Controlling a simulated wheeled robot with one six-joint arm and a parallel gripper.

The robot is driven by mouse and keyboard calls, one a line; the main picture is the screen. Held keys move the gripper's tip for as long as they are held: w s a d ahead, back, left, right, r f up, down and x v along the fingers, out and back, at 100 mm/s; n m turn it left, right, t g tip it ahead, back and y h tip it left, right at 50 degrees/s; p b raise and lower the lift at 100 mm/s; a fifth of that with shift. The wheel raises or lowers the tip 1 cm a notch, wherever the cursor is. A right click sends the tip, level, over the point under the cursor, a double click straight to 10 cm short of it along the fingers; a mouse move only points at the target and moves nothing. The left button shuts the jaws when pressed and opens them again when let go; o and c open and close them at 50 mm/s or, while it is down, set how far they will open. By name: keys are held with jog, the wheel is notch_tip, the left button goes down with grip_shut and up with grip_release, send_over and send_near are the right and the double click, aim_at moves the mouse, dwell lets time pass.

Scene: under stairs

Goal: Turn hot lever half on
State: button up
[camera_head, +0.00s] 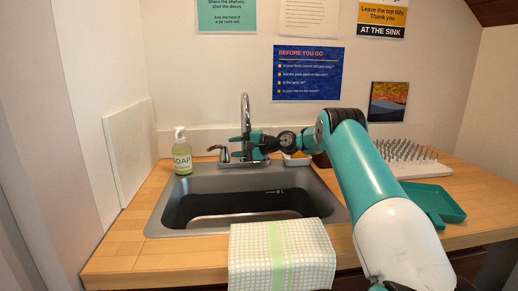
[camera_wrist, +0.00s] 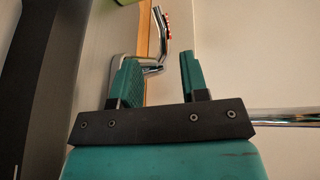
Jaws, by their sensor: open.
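The chrome tap (camera_head: 245,112) stands at the back of the sink with a tall spout. A lever (camera_head: 217,149) shows on its left side, close to the gripper. In the wrist view a bent chrome lever (camera_wrist: 158,64) with red marks at its end lies between and just beyond the fingertips. My gripper (camera_head: 240,146) is at the tap, in front of the spout's base, pointing left. In the wrist view my gripper (camera_wrist: 158,60) is open, with a gap between its teal fingers and nothing clamped. Whether a finger touches the lever I cannot tell. The right side of the tap is hidden by my gripper.
A soap bottle (camera_head: 181,152) stands left of the sink (camera_head: 165,217). A checked towel (camera_head: 281,258) hangs over the front edge. A drying rack (camera_head: 412,160) and a teal tray (camera_head: 436,202) are at the right. The chrome spout (camera_wrist: 284,116) passes close beside my gripper.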

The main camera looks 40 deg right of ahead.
jog(key=v, duration=0.9)
jog(key=shift+b, duration=0.35)
